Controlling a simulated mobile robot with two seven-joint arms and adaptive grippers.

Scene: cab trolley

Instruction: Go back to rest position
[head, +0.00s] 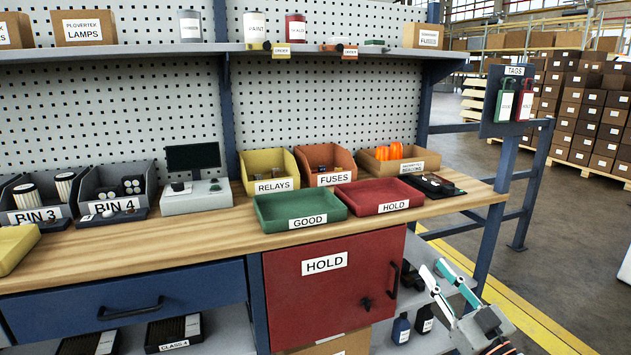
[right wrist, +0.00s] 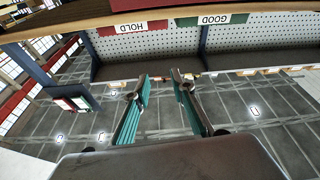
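My right gripper (head: 449,284) is at the lower right of the head view, in front of the bench and right of the red HOLD cabinet door (head: 318,292). Its two teal-padded fingers are apart with nothing between them. In the right wrist view the fingers (right wrist: 158,98) also stand apart and empty, with the bench edge beyond them. My left gripper is not in the head view.
The wooden bench (head: 180,238) holds a green GOOD tray (head: 298,209), a red HOLD tray (head: 380,196), a yellow RELAYS bin (head: 270,172) and an orange FUSES bin (head: 325,164). A tag board (head: 512,101) hangs at the right. Open floor (head: 570,235) lies right of the bench.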

